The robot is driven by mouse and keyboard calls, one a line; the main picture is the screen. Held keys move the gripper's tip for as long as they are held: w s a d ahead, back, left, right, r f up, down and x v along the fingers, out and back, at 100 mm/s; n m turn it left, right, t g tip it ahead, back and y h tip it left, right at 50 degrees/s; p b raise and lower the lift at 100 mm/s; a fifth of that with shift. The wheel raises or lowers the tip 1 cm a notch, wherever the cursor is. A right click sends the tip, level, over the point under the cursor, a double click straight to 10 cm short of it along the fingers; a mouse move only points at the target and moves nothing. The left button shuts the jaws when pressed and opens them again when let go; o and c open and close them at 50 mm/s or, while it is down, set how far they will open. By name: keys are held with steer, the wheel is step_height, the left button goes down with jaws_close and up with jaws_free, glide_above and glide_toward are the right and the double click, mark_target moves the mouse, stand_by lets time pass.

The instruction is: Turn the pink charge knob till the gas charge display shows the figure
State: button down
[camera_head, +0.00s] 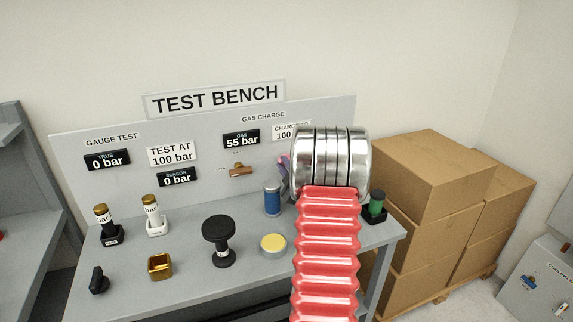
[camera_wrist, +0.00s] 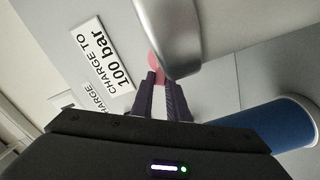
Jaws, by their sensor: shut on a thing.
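The pink charge knob (camera_wrist: 154,62) shows in the wrist view between the tips of my dark purple gripper fingers (camera_wrist: 158,78). My gripper is shut on it. A grey rounded part hides some of the knob. In the head view my silver and red arm covers most of the knob and gripper. The gas charge display (camera_head: 241,139) reads 55 bar. The sign beside it (camera_wrist: 103,57) reads CHARGE TO 100 bar in the wrist view; in the head view my arm partly hides it.
A blue cylinder (camera_head: 272,199) stands on the bench just left of my arm and close below my gripper. A yellow-topped disc (camera_head: 273,244), a black knob (camera_head: 219,230) and a brass box (camera_head: 160,265) are further left. Cardboard boxes (camera_head: 427,170) stand at the right.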

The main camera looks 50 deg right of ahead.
step_height(320, 180, down, 3)
steer(key=n, duration=1)
steer(key=shift+a+f, duration=0.1)
steer(key=shift+a, duration=0.05)
steer(key=c, duration=1.7)
jaws_free()
steer(key=shift+r, duration=0.2)
steer(key=shift+r, duration=0.1)
step_height(320, 180, up, 10)
